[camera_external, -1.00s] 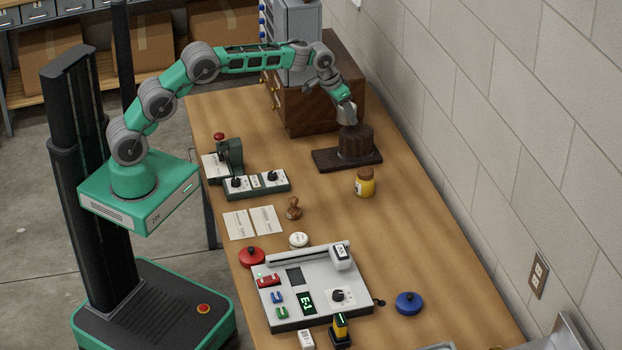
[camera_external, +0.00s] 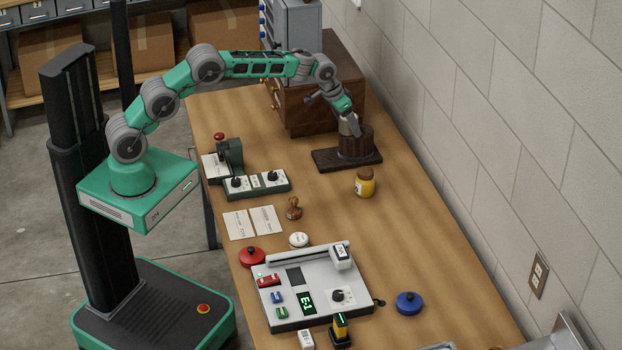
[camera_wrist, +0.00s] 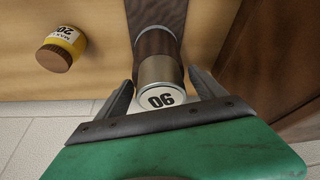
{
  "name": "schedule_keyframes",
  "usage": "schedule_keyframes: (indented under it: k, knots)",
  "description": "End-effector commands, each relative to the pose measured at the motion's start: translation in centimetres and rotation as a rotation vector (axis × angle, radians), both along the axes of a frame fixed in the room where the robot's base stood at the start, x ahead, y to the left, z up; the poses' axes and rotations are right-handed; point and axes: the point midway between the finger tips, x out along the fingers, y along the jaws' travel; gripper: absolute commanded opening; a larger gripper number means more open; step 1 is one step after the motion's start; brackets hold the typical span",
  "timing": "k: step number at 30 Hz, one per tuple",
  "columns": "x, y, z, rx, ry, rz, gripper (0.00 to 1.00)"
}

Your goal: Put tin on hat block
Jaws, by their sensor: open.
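The hat block is a dark brown wooden cylinder on a dark board (camera_external: 325,158), toward the back right of the bench; its round block (camera_wrist: 157,42) shows in the wrist view. The tin (camera_wrist: 160,72) is a metal can with a white, numbered end facing the camera. In the wrist view it lines up with the block's end and appears to rest on it; any small gap cannot be seen. My gripper (camera_wrist: 162,84) is open, one finger either side of the tin. In the external view my gripper (camera_external: 351,126) is at the block's top and hides most of the tin.
A yellow jar with a brown lid (camera_external: 365,184) stands in front of the hat block. A dark wooden cabinet (camera_external: 310,105) is close behind it, and the block wall is to the right. Switch boxes (camera_external: 257,185) and a grey control panel (camera_external: 312,288) are nearer the camera.

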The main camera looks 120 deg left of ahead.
Motion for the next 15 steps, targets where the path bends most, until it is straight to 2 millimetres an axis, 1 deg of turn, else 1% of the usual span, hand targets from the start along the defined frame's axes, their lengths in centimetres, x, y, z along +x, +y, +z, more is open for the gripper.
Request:
schedule_keyframes:
  k: [4,8,11,15]
  knots:
    - [0.0,0.0,0.2,0.000,0.000,0.000,0.79]
    - [-0.2,-0.3,1.3,0.003,-0.002,0.000,0.79]
    - [-0.6,-0.9,3.2,0.005,-0.004,0.000,0.79]
    - [-1.5,-2.1,6.6,0.004,-0.003,0.000,0.79]
